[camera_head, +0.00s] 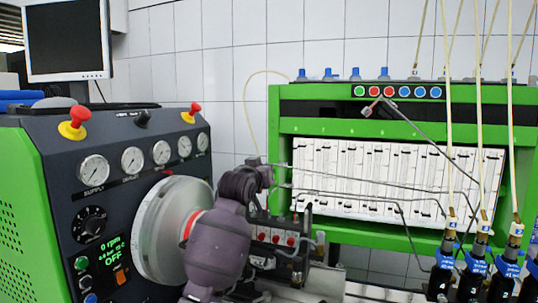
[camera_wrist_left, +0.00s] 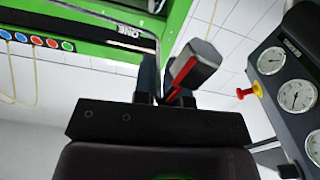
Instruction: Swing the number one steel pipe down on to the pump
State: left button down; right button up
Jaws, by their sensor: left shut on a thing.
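My left gripper (camera_head: 266,178) is above the pump, its jaws shut on a thin steel pipe. In the left wrist view the pipe (camera_wrist_left: 128,24) runs from the upper left and bends down between the dark fingers (camera_wrist_left: 166,88). A grey nut-like end with a red stripe (camera_wrist_left: 196,66) shows beside the fingers. In the head view thin steel pipes (camera_head: 345,193) run right from near the gripper. I read no number on them. The pump (camera_head: 285,238), with red caps, sits below the gripper, partly hidden by my arm. My right gripper is not in view.
Another steel pipe (camera_head: 420,132) slants across the green test rack (camera_head: 400,232), its nut end raised. Blue-capped injectors (camera_head: 478,253) with hanging hoses stand at the right. The bench with gauges (camera_head: 95,168) and a large round flywheel housing (camera_head: 160,225) stand close on the left.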

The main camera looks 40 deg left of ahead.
pick_arm(q)
jog(key=shift+f, duration=0.55)
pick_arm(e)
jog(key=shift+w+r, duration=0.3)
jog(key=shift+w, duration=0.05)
pick_arm(q)
jog(key=c, duration=1.2)
grip_release()
jog(key=shift+d+r, duration=0.1)
jog(key=shift+c, duration=0.2)
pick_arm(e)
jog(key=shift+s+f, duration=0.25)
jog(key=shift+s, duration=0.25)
pick_arm(q)
jog(key=shift+s, duration=0.15)
jog(key=v, duration=1)
jog(key=shift+s+b, duration=0.3)
jog(key=shift+b, duration=0.1)
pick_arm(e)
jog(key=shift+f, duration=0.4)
